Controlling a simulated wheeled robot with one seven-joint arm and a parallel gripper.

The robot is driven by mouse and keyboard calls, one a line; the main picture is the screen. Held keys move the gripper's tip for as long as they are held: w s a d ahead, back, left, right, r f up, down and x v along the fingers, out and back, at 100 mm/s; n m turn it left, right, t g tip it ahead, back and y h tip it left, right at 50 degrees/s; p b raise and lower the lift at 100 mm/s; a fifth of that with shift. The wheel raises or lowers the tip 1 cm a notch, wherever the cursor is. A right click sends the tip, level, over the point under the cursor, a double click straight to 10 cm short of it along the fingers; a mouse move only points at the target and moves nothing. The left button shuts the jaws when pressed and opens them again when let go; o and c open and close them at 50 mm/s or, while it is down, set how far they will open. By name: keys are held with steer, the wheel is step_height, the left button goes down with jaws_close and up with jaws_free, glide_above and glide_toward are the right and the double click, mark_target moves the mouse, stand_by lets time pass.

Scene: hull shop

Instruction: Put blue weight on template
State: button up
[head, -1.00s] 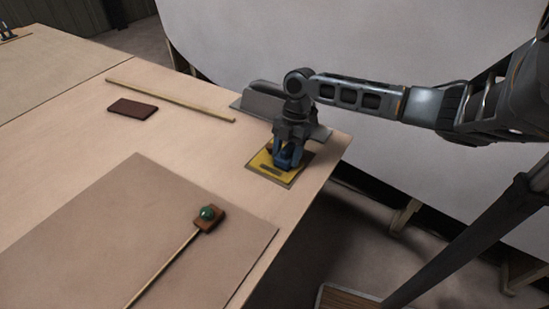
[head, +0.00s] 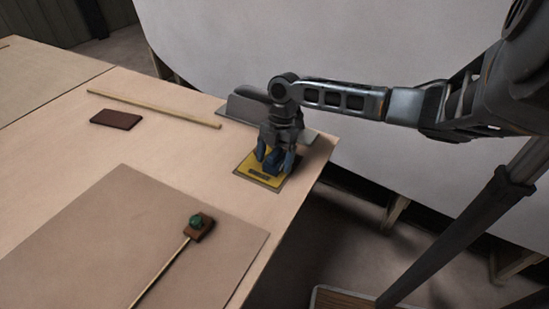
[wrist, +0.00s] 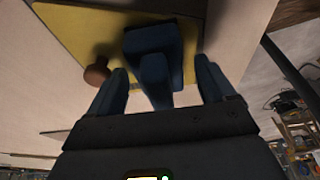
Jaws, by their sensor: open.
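The blue weight (wrist: 152,45) stands on the yellow template (wrist: 70,20) in the wrist view. In the head view the template (head: 246,167) lies near the table's right edge, and the weight (head: 272,166) on it is partly hidden by my gripper. My gripper (head: 274,160) is open, pointing down over the template. In the wrist view its two fingers (wrist: 160,88) are spread on either side of the weight's near part, with visible gaps. A brown knob (wrist: 97,72) is beside the weight on the template.
A grey metal piece (head: 243,108) lies just behind my gripper. A wooden strip (head: 150,108) and a dark brown block (head: 116,119) lie at the back left. A green ball on a brown block (head: 199,227) with a stick sits on a brown sheet (head: 110,235) in front.

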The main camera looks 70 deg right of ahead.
steer(key=b+v, duration=0.1)
steer(key=v, duration=1.1)
steer(key=shift+a+r+b, duration=0.1)
steer(key=shift+b, duration=0.2)
steer(key=w+a+r+m+t+y, duration=0.15)
steer(key=w+a+t, duration=0.45)
steer(key=w+a, duration=1.35)
steer(key=w+a+r+m+t, duration=0.3)
steer(key=w+a+m+t, duration=0.1)
steer(key=a, duration=0.5)
steer(key=w+a+r+m+t, duration=0.3)
steer(key=w+a+m+t, duration=0.1)
steer(key=a, duration=0.6)
steer(key=s+a+f+m+h, duration=0.2)
steer(key=s+f+m, duration=0.1)
steer(key=s, duration=0.4)
steer(key=s+a+f+m+h, duration=0.1)
steer(key=s+a+f+m, duration=0.15)
steer(key=s, duration=0.45)
steer(key=s+a+f+m+h, duration=0.2)
steer(key=s+f+m, duration=0.1)
steer(key=s, duration=0.4)
steer(key=s+d+r+n, duration=0.1)
steer(key=s+d+r, duration=0.1)
steer(key=s, duration=0.9)
steer(key=s+d+r+n, duration=0.1)
steer(key=s+d, duration=0.3)
steer(key=s, duration=0.7)
steer(key=shift+r+n, duration=0.3)
steer(key=shift+r, duration=0.35)
